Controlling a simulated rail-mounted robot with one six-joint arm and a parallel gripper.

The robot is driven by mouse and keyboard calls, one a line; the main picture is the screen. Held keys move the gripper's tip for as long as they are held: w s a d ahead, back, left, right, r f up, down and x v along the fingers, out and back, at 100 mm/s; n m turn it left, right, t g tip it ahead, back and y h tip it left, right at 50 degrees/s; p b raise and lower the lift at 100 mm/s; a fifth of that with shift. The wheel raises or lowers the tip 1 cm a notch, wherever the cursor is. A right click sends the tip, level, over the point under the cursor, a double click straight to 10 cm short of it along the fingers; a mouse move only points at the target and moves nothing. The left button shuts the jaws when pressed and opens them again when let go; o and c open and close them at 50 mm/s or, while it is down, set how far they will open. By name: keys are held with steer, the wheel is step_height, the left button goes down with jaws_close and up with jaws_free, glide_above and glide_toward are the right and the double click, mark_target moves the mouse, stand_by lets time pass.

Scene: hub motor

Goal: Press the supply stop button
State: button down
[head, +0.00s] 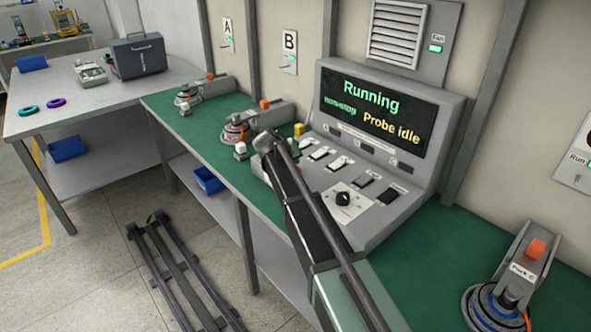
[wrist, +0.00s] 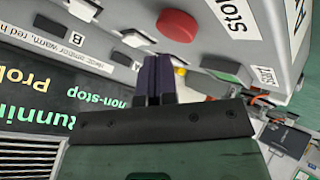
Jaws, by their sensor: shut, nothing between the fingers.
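In the wrist view a round red button (wrist: 177,25) sits on a grey panel face beside a label reading "Stop" (wrist: 236,12). My gripper (wrist: 159,60) has its dark fingers together and empty. Its tips appear just below the red button in the picture, with a small gap between them; the depth of that gap is hard to judge. In the head view my arm reaches over the left end of the grey control console (head: 398,218).
The console's screen (head: 375,110) reads "Running", "non-stop" and "Probe idle". Several switches and a black knob (head: 343,198) lie right of my arm. A "Start" label (wrist: 267,75) is near the fingers. Motor stations (head: 236,130) stand left on the green bench, another (head: 505,300) at right.

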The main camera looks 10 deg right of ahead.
stand_by(0.4)
steer(key=shift+f+b, duration=0.4)
steer(key=shift+f, duration=0.05)
steer(key=shift+f+b, duration=0.5)
stand_by(0.4)
steer(key=shift+r, duration=0.2)
steer(key=shift+r+p, duration=0.75)
steer(key=shift+p, duration=0.15)
step_height(320, 180, up, 5)
steer(key=p, duration=0.5)
stand_by(0.4)
